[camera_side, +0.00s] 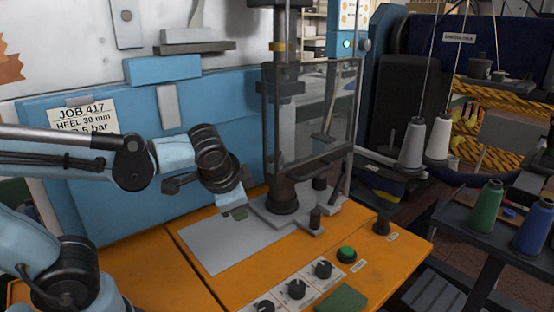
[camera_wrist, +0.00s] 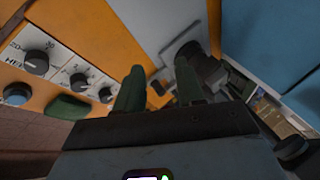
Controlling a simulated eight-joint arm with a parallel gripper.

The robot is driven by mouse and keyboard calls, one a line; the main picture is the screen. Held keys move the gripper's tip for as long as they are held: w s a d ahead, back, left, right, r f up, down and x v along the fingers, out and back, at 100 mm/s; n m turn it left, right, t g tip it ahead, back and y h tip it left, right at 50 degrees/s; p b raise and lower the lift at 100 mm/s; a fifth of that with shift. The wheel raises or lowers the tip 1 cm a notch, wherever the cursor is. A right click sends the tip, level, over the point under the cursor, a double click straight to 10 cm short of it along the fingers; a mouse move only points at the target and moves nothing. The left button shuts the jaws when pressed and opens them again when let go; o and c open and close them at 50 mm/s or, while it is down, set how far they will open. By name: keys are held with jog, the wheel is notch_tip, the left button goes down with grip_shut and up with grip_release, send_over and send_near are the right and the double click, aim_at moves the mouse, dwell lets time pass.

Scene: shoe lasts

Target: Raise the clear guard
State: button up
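The clear guard (camera_side: 308,118) is a see-through panel in a thin dark frame. It hangs in front of the press column, its lower edge a little above the metal work plate (camera_side: 262,205). I cannot make it out in the wrist view. My gripper (camera_side: 236,210) is left of the guard and below its lower edge, low over the grey plate area. In the wrist view my gripper (camera_wrist: 160,82) shows two green fingers apart with nothing between them. It does not touch the guard.
Below are an orange bench top (camera_side: 150,270), a dark round post foot (camera_side: 283,198), a green button (camera_side: 346,254) and black knobs (camera_side: 296,289). A blue panel (camera_side: 110,200) stands behind my arm. Thread cones (camera_side: 412,143) and a dark rack (camera_side: 480,240) are at right.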

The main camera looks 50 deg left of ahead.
aim_at(316, 173)
jog(key=w+d+r+m+y, duration=0.1)
jog(key=w+r+y, duration=0.1)
jog(key=r+y, duration=0.55)
jog(key=w+d+r+m+y, duration=0.1)
jog(key=w+r+m+y, duration=0.15)
jog(key=r+y, duration=0.5)
jog(key=w+d+f+n+t+h, duration=0.1)
jog(key=w+d+f, duration=0.3)
jog(key=d+f, duration=0.3)
jog(key=w+d+f+n+t, duration=0.1)
jog(key=w+d+f+t, duration=0.1)
jog(key=w+d+f, duration=0.35)
jog(key=x, duration=0.3)
jog(key=f+x, duration=0.1)
jog(key=x, duration=0.6)
jog(key=shift+s+a+f, duration=0.2)
jog(key=shift+a+f, duration=0.1)
jog(key=shift+f, duration=0.1)
jog(key=shift+c, duration=0.5)
grip_shut()
